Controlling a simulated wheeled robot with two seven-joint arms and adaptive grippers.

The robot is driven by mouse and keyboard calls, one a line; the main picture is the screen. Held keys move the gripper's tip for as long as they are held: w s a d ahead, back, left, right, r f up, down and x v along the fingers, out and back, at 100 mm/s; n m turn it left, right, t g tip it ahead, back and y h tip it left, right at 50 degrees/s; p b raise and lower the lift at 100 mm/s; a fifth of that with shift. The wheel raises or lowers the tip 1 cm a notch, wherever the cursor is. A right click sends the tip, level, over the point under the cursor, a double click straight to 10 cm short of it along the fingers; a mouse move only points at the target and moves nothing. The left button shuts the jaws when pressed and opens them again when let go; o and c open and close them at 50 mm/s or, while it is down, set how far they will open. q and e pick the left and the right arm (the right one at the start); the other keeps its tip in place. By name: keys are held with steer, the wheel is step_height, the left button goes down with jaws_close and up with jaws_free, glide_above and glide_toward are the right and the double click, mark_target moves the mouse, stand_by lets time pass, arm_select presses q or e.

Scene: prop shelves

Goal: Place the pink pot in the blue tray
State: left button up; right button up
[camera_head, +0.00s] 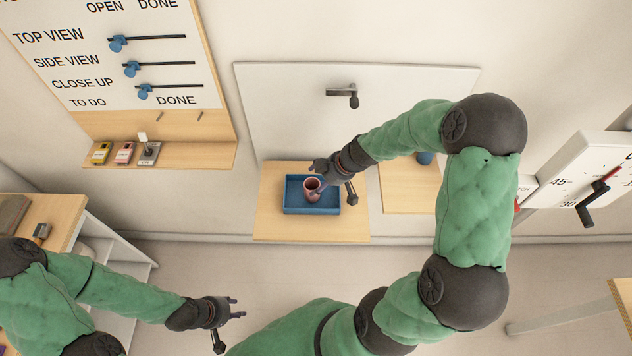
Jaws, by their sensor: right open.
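The pink pot (311,191) stands upright inside the blue tray (328,209), left of the tray's middle. The blue tray lies on a light wooden shelf (275,228) against the wall. My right gripper (318,178) is at the pot's upper right, over the tray, with its fingers close to the pot's rim. It is open; whether it touches the pot is hard to tell. My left gripper (234,308) is at the lower left, away from the tray, with its fingers spread and nothing between them.
A second wooden shelf (408,195) is to the right, partly behind my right arm, with a blue object (425,158) on it. A white panel with a dark crank handle (345,95) is above the tray. A slider board (150,75) is at left, a dial (598,190) at right.

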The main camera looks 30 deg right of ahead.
steer(key=v, duration=0.8)
steer(key=shift+s+r+p, duration=0.2)
steer(key=shift+r+p, duration=0.05)
steer(key=shift+p, duration=0.05)
